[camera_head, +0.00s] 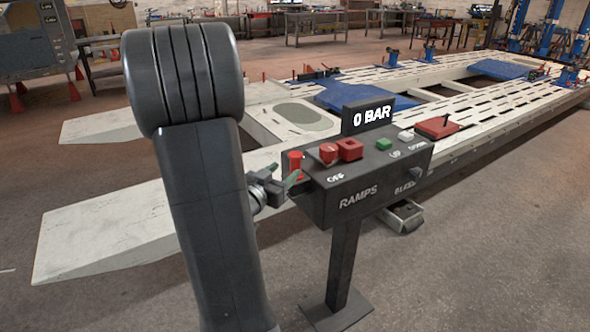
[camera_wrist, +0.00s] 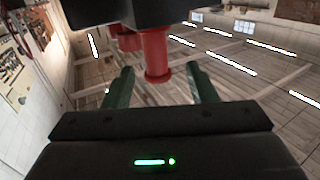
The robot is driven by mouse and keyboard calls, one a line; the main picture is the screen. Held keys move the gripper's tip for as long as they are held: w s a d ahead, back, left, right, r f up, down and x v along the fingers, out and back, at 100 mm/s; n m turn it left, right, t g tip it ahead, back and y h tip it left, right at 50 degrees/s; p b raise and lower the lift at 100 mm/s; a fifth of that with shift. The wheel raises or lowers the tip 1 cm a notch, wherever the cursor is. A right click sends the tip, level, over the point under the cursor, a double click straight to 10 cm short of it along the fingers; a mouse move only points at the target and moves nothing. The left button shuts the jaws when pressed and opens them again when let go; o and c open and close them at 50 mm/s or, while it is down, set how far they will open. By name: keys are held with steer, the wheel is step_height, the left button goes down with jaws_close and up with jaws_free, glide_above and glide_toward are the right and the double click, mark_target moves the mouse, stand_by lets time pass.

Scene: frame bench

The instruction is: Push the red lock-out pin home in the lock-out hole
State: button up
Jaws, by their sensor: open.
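A red flanged pin (camera_head: 295,163) stands at the left end of the dark control box (camera_head: 348,196) in the head view. I take it for the lock-out pin; the hole under it is hidden. My gripper (camera_head: 291,183) is open at that end of the box, close to the pin. In the wrist view the red pin (camera_wrist: 156,52) projects from the dark box at the top, its wide end towards my gripper (camera_wrist: 162,82). The greenish fingers lie to either side of that end in the picture, with gaps. I cannot tell their depth to it.
The box top carries a red mushroom knob (camera_head: 328,152), a red block (camera_head: 350,149), a green button (camera_head: 383,144) and a display (camera_head: 366,115) reading 0 BAR. A post (camera_head: 343,265) holds the box.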

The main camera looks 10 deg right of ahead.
mark_target(299, 160)
steer(key=p+x, duration=0.1)
steer(key=x, duration=0.6)
steer(key=shift+w+d, duration=0.15)
steer(key=shift+d, duration=0.3)
jaws_close()
